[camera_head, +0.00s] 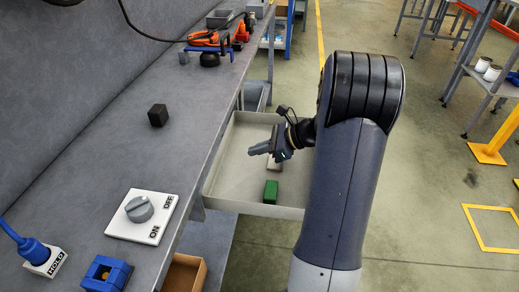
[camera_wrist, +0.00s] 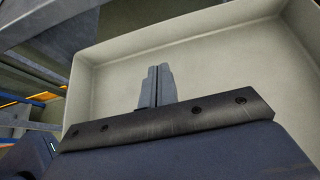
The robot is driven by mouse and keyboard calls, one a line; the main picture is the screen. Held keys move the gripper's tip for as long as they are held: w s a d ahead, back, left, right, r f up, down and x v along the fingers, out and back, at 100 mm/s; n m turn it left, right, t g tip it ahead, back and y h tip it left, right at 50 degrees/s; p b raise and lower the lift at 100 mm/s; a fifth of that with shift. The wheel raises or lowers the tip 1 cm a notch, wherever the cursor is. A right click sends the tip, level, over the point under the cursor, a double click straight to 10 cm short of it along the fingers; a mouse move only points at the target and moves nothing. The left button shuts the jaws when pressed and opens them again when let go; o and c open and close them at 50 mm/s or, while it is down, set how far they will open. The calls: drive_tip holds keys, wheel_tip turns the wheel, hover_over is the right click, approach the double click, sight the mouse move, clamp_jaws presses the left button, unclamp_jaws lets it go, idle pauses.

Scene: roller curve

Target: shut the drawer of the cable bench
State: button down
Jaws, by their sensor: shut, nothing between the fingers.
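The drawer (camera_head: 225,204) of the cable bench (camera_head: 110,168) is pulled out to the right from under the worktop. It is a light beige tray with a green block (camera_head: 271,191) and a pale brownish block (camera_head: 275,165) in it. My gripper (camera_head: 252,151) is over the drawer, its fingers pointing left toward the bench. In the wrist view my gripper (camera_wrist: 157,72) has its fingers together and empty, with the drawer's pale walls (camera_wrist: 180,40) around them. I cannot tell whether it touches the drawer. My arm hides part of the drawer's right side.
On the worktop are a black cube (camera_head: 158,115), a white ON/OFF switch plate (camera_head: 143,217), a blue plug at a HOLD socket (camera_head: 42,262) and an orange tool (camera_head: 205,39). A cardboard box (camera_head: 185,273) is below. Floor to the right is mostly clear, with a yellow frame (camera_head: 490,228).

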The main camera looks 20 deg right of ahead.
sight(218, 156)
drive_tip(key=x, duration=0.6)
drive_tip(key=shift+b, duration=0.3)
drive_tip(key=w+a, duration=0.1)
drive_tip(key=a, duration=0.1)
drive_tip(key=shift+w+a, duration=0.3)
drive_tip(key=shift+w, duration=0.1)
drive_tip(key=shift+w+a, duration=0.2)
drive_tip(key=shift+a, duration=0.1)
drive_tip(key=w+a, duration=0.1)
drive_tip(key=a, duration=0.1)
drive_tip(key=w+a, duration=0.1)
drive_tip(key=a, duration=0.1)
drive_tip(key=shift+w, duration=0.35)
drive_tip(key=shift+d, duration=0.1)
